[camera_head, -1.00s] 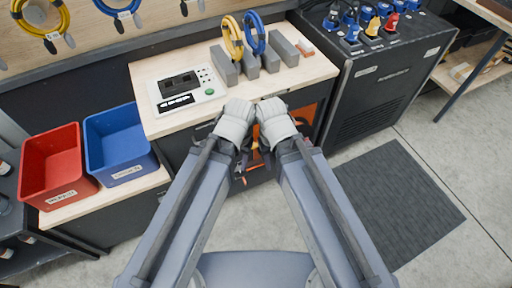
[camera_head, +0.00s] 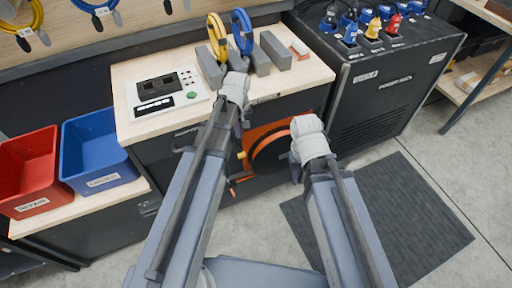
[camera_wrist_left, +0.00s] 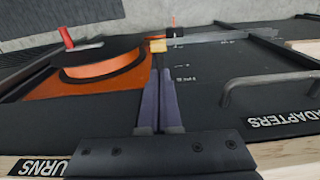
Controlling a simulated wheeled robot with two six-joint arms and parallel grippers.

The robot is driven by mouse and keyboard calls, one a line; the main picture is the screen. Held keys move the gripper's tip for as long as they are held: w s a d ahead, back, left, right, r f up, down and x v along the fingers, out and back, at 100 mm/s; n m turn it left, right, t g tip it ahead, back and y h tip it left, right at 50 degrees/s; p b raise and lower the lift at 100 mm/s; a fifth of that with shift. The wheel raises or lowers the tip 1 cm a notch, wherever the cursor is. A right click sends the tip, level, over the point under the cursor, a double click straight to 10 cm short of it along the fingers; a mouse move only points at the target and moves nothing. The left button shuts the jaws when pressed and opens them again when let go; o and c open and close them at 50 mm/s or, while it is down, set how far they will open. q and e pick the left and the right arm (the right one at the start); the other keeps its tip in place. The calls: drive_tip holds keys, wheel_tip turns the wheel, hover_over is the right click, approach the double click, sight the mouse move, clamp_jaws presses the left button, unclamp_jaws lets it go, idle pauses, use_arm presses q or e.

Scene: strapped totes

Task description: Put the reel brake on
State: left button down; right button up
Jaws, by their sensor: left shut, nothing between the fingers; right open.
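The cable reel sits behind an orange-edged opening (camera_head: 277,140) in the bench front. It also shows in the left wrist view as a black drum with an orange rim (camera_wrist_left: 100,68). A small yellow block (camera_wrist_left: 158,46), possibly the brake's handle, stands beside the reel; it shows as a yellow spot in the head view (camera_head: 242,154). A red handle (camera_wrist_left: 66,38) sticks up from the reel. My left gripper (camera_wrist_left: 161,74) is shut and empty, its tips close to the yellow block; contact cannot be told. My right gripper (camera_head: 308,137) is open, in front of the reel's right side.
The bench top (camera_head: 150,75) holds a control panel (camera_head: 163,89), grey blocks (camera_head: 272,50) and yellow and blue cable loops. A drawer handle (camera_wrist_left: 265,82) juts out near the left gripper. A black power cabinet (camera_head: 390,80) stands right. Red and blue bins stand left.

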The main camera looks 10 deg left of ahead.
sight(241, 152)
use_arm(q)
drive_tip(key=shift+w, duration=0.25)
drive_tip(key=shift+f, duration=0.15)
drive_tip(key=f+b, duration=0.9)
drive_tip(key=b, duration=0.1)
drive_tip(key=shift+w+a+f, duration=0.15)
drive_tip(key=shift+w+f, duration=0.1)
drive_tip(key=shift+f, duration=0.15)
